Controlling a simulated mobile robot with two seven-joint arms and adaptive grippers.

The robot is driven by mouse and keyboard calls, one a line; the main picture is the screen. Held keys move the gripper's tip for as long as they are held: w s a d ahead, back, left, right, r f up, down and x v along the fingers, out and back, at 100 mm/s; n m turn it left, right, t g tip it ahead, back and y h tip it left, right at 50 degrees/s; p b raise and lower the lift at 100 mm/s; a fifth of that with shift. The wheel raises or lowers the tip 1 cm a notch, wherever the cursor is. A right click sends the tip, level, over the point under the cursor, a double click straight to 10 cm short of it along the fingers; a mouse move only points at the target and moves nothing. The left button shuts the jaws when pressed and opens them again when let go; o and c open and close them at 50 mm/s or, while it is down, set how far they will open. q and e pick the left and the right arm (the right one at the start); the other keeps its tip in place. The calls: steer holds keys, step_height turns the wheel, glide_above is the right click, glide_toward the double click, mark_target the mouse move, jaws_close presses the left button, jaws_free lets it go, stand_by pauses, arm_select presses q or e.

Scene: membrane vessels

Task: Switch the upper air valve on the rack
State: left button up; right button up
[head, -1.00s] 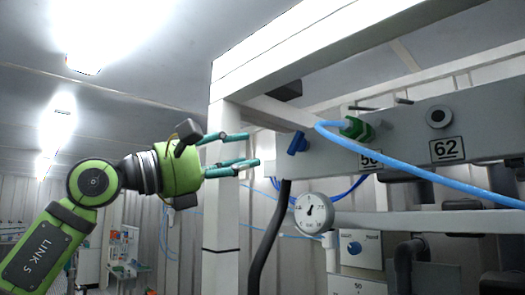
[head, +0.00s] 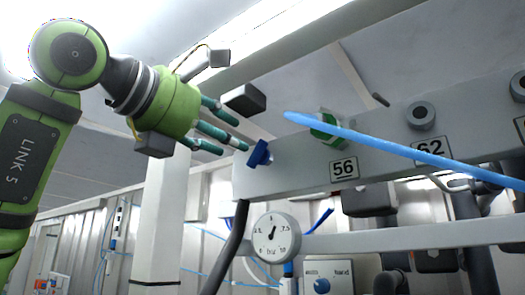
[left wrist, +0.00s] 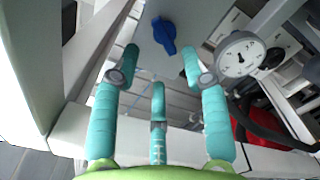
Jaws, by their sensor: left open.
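The blue valve handle (head: 260,154) sits at the left end of the grey rack beam, left of the label 56. It also shows in the left wrist view (left wrist: 164,34), top centre, beyond the fingertips. My left gripper (head: 230,133) has teal fingers, spread open and empty. It is just left of and slightly above the handle in the head view, pointing at it, with a small gap seen. In the left wrist view the fingers (left wrist: 160,62) lie either side of the handle's line, short of it. My right gripper is in neither view.
A round gauge (head: 276,238) hangs below the beam, with a dark hose (head: 232,250) beside it. A lower blue knob (head: 322,286) sits on a box. A white post (head: 160,225) stands left.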

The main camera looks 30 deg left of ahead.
mark_target(254, 150)
arm_select(q)
steer(key=w+p, duration=0.2)
steer(key=w, duration=0.4)
steer(key=shift+d, duration=0.25)
steer(key=shift+d, duration=0.1)
steer(key=c, duration=0.3)
jaws_close()
